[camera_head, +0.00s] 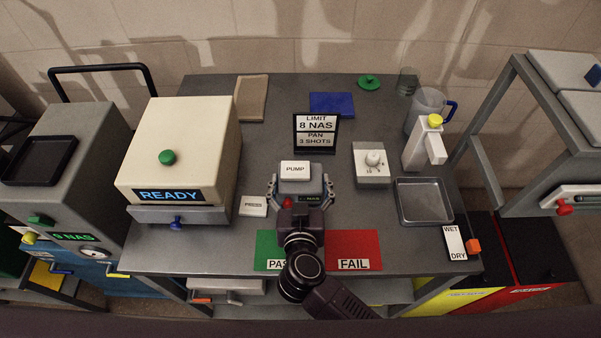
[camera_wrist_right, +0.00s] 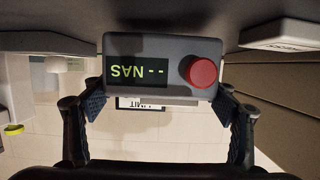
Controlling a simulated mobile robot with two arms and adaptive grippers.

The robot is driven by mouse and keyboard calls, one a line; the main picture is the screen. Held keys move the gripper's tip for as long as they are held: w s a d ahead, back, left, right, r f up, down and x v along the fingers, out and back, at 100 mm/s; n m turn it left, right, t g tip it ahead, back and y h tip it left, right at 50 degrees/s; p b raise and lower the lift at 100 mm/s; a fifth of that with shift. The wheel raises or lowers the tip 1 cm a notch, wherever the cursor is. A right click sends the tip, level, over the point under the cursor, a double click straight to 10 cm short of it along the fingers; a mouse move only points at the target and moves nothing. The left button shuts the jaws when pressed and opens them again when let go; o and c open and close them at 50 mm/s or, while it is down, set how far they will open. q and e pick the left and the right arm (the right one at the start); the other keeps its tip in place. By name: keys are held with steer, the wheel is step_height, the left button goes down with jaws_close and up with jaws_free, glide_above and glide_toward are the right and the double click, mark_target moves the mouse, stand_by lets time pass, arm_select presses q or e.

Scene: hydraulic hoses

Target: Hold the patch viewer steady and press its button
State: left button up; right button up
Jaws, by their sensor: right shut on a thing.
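The patch viewer is a grey box (camera_wrist_right: 120,40) with a dark display reading "-- NAS" and a round red button (camera_wrist_right: 201,72) on its face, seen upside down in the right wrist view. In the head view the viewer (camera_head: 314,187) is at the middle of the table, partly covered by my right gripper. My right gripper (camera_head: 300,190) comes from the front and is shut on the viewer, one finger at each side. Its fingers also show in the right wrist view (camera_wrist_right: 160,105). Nothing touches the red button. My left gripper is not in view.
A white PUMP label (camera_head: 295,169) shows at the viewer. Behind stands a LIMIT 8 NAS sign (camera_head: 316,133). A cream READY machine (camera_head: 185,140) stands left, a dial box (camera_head: 372,165) right. Green PASS (camera_head: 267,248) and red FAIL (camera_head: 355,248) areas lie in front. A metal tray (camera_head: 424,219) lies right.

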stand_by(1.2)
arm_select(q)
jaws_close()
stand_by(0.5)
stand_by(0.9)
